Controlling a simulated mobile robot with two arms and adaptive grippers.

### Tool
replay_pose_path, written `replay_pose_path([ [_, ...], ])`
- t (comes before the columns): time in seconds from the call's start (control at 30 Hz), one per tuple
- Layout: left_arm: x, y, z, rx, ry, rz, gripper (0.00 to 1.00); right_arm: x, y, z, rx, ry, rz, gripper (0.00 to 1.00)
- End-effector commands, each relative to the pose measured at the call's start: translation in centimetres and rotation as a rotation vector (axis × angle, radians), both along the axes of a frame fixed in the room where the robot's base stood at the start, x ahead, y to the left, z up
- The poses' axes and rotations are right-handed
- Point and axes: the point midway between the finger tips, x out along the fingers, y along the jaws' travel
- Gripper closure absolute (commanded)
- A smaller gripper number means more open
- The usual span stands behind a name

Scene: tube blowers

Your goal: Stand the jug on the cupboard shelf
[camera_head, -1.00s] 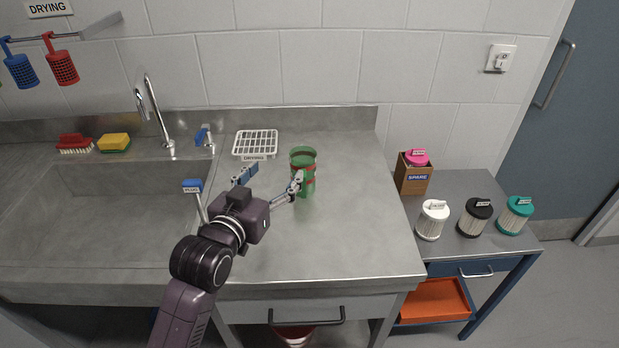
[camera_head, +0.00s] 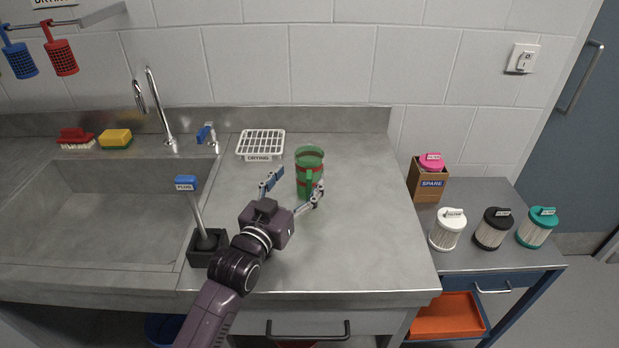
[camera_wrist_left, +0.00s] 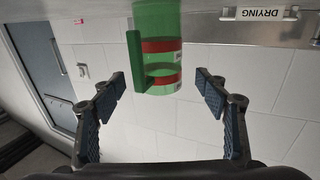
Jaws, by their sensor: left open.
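The jug (camera_head: 311,159) is green and see-through with red bands and a handle on the side towards me. It stands upright on the steel worktop (camera_head: 365,240). My left gripper (camera_head: 292,190) is open, its fingers spread on the near side of the jug. In the left wrist view, which is upside down, the jug (camera_wrist_left: 160,25) shows ahead, between the open fingertips (camera_wrist_left: 158,83), with clear gaps on both sides. Its handle is on the left there. No cupboard shelf can be made out. My right gripper is not in view.
A white drying rack (camera_head: 261,144) is behind the jug to the left. A blue-topped plug stick (camera_head: 198,215) in a dark holder stands left of my arm, by the sink (camera_head: 100,215). Filter canisters (camera_head: 493,229) and a spare box (camera_head: 428,184) are on a side table. Worktop right of the jug is clear.

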Motion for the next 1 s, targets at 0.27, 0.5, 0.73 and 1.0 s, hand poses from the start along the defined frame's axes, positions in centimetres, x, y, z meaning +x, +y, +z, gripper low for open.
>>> replay_pose_path([
  [0.27, 3.2, -1.4, 0.2, -0.001, -0.001, -0.001, 0.33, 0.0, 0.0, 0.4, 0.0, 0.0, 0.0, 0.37],
  [0.5, 5.2, -2.3, 0.1, -0.001, 0.0, -0.001, 0.33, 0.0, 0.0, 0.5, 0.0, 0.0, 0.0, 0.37],
  [0.73, 5.4, -2.3, 0.0, -0.001, 0.0, 0.0, 0.33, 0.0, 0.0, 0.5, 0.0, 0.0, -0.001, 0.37],
  [1.0, 5.3, -2.3, 0.0, 0.0, 0.0, 0.0, 0.59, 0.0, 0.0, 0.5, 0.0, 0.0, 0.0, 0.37],
])
